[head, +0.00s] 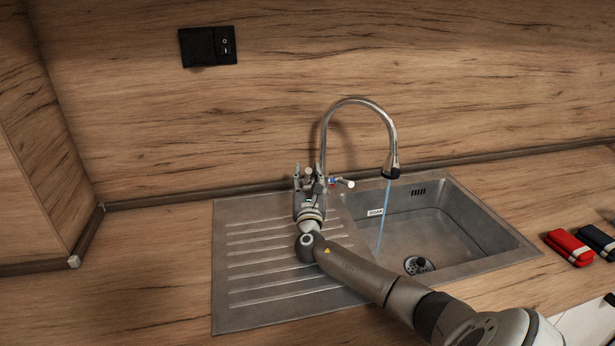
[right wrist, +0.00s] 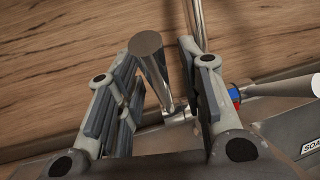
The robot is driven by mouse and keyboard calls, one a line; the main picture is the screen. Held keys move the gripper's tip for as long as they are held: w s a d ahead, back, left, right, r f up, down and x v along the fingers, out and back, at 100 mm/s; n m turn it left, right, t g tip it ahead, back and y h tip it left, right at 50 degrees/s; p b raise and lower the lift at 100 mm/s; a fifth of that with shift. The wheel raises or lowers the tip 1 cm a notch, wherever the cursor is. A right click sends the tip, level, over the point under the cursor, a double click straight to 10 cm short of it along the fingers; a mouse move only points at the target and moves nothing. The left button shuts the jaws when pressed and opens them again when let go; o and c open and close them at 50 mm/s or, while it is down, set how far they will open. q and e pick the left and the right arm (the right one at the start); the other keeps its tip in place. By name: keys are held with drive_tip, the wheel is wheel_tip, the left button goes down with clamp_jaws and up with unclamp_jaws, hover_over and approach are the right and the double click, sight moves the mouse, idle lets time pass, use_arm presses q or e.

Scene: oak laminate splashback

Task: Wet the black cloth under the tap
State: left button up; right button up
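The folded black cloth (head: 598,241) lies on the counter at the far right, cut by the picture's edge. The tap (head: 360,102) is a tall chrome arch behind the sink, and a thin blue stream of water (head: 382,218) runs from its black-tipped spout into the basin. My right gripper (head: 308,183) is at the tap's base, left of the arch. In the right wrist view its fingers (right wrist: 160,85) are apart, with a round metal tap lever (right wrist: 149,62) standing between them. My left gripper is not in view.
The steel sink (head: 470,270) has a ribbed drainboard on the left and an empty basin on the right. A folded red cloth (head: 568,248) lies beside the black one. A black switch plate (head: 207,46) is on the wall. The counter left of the sink is clear.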

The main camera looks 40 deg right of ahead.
drive_tip(key=shift+r, duration=0.1)
wheel_tip(320, 180, up, 10)
drive_tip(key=shift+f, duration=0.1)
idle(0.7)
